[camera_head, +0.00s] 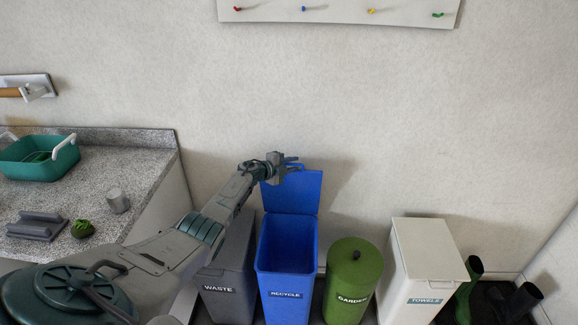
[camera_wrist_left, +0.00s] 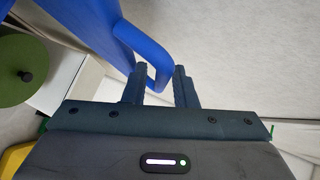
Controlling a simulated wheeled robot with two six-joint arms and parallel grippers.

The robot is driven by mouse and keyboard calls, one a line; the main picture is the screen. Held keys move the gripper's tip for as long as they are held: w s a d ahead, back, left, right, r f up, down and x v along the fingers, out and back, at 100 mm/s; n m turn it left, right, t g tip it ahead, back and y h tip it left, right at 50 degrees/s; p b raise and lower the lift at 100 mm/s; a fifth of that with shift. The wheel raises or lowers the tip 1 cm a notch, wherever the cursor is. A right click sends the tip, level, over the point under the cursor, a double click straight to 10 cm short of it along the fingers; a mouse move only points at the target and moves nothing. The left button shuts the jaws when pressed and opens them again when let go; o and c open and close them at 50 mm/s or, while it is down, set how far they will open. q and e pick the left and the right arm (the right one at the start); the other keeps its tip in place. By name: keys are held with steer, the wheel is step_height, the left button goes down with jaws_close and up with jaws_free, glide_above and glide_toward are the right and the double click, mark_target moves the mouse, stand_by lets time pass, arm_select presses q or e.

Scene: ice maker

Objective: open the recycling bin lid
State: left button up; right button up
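The blue recycling bin (camera_head: 287,248), labelled RECYCLE, stands between the grey and green bins in the head view. Its blue lid (camera_head: 292,195) is raised roughly upright at the back, leaving the bin's top uncovered. My left gripper (camera_head: 293,163) is at the lid's upper edge. In the left wrist view, the blue lid (camera_wrist_left: 95,22) comes in from the upper left with a loop handle (camera_wrist_left: 158,52). My left gripper (camera_wrist_left: 160,82) has its fingers visibly apart, on either side of the handle's lower part. Whether they touch it is unclear. My right gripper is not in view.
A grey waste bin (camera_head: 229,270) stands left, and a green garden bin (camera_head: 352,282) and white towels bin (camera_head: 425,262) stand right. A granite counter (camera_head: 125,165) is at left. The wall (camera_head: 400,120) is close behind the lid.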

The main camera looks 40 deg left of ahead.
arm_select(q)
steer(key=p+v, duration=0.1)
steer(key=v, duration=0.9)
steer(key=shift+s, duration=0.4)
